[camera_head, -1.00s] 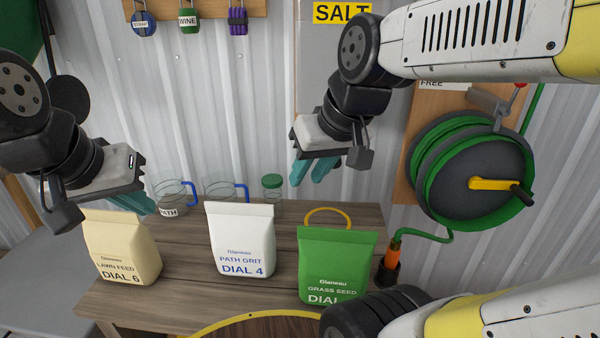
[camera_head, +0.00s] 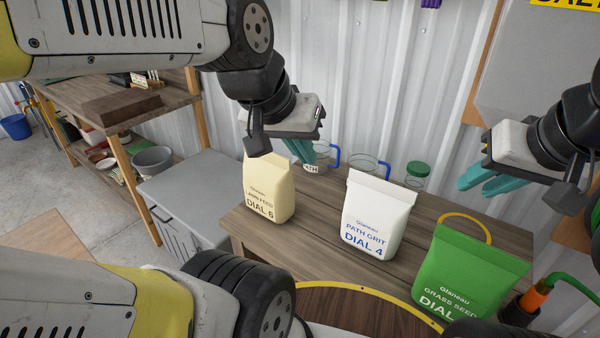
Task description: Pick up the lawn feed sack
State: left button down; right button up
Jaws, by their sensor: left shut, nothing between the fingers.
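The lawn feed sack (camera_head: 267,192) is cream, labelled "LAWN FEED DIAL 6", and stands upright at the left end of the wooden table (camera_head: 305,250). My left gripper (camera_head: 303,152), with teal fingers, is just above and behind the sack's top right in the picture; its fingers are shut and empty. I cannot tell whether it touches the sack. My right gripper (camera_head: 474,182), also with teal fingers, hangs at the right above the table's back, near the green-lidded jar. Its fingers look close together, but their gap is not clear.
A white path grit sack (camera_head: 377,220) and a green grass seed sack (camera_head: 466,272) stand to the right. Glass jugs (camera_head: 364,166) and a green-lidded jar (camera_head: 417,175) stand behind. A grey chest (camera_head: 185,195) is left of the table, and a shelf (camera_head: 130,105) stands further back.

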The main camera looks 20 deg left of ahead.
aim_at(269, 186)
jog(key=j+u, duration=0.1)
jog(key=u, duration=0.35)
jog(key=i+j+u, duration=0.1)
jog(key=u, duration=0.3)
jog(key=i+u, duration=0.1)
jog(key=u, duration=0.35)
